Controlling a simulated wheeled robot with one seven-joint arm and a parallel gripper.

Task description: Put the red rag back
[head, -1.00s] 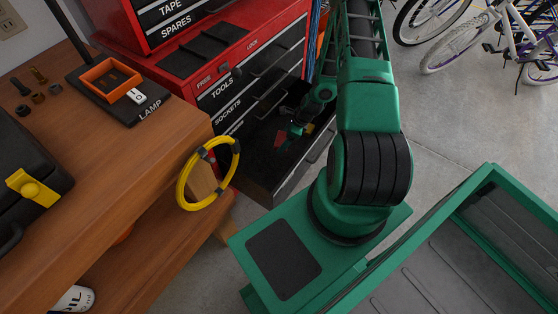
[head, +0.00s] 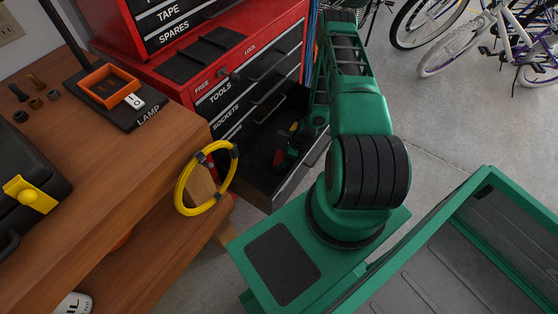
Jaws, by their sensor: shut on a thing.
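My gripper (head: 285,153) reaches down into the drawer space from the right and is shut on the rag. The fingers are small and dark against the drawer, so their exact grip is hard to see. I cannot tell whether the rag touches the drawer floor.
A yellow cable coil (head: 181,190) hangs at the wooden bench's (head: 120,180) corner, left of the drawer. The red tool chest (head: 225,72) has closed drawers above. My green tray is at lower right; bicycles (head: 470,45) stand behind on open floor.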

